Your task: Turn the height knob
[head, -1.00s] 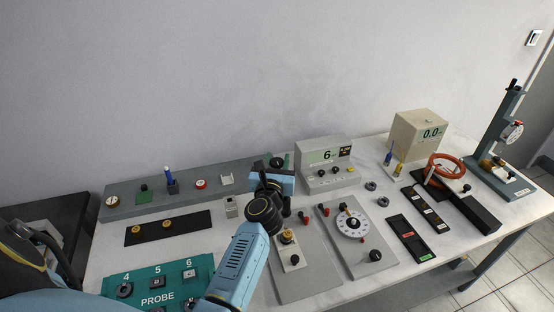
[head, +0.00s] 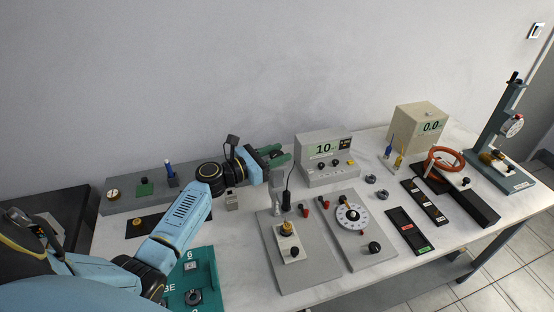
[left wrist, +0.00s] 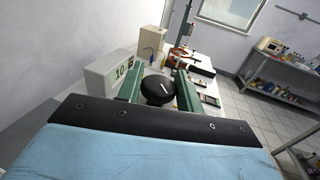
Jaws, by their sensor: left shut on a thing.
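The height knob is a round black knob with a white line. In the left wrist view the knob (left wrist: 158,92) sits between the two green fingers of my left gripper (left wrist: 160,78). In the head view my left gripper (head: 276,154) is shut around the dark knob at the top of a grey post (head: 276,184), and the fingers hide much of it. The post stands at the back of a grey base plate (head: 310,275). A black probe with a cable (head: 286,201) is beside the post. My right gripper is not in view.
A display box (head: 325,174) behind reads 10. A brass knob (head: 287,228) stands on the base plate. A white dial (head: 352,217) on a second plate is to the right. A teal panel (head: 206,262) lies partly under my left arm.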

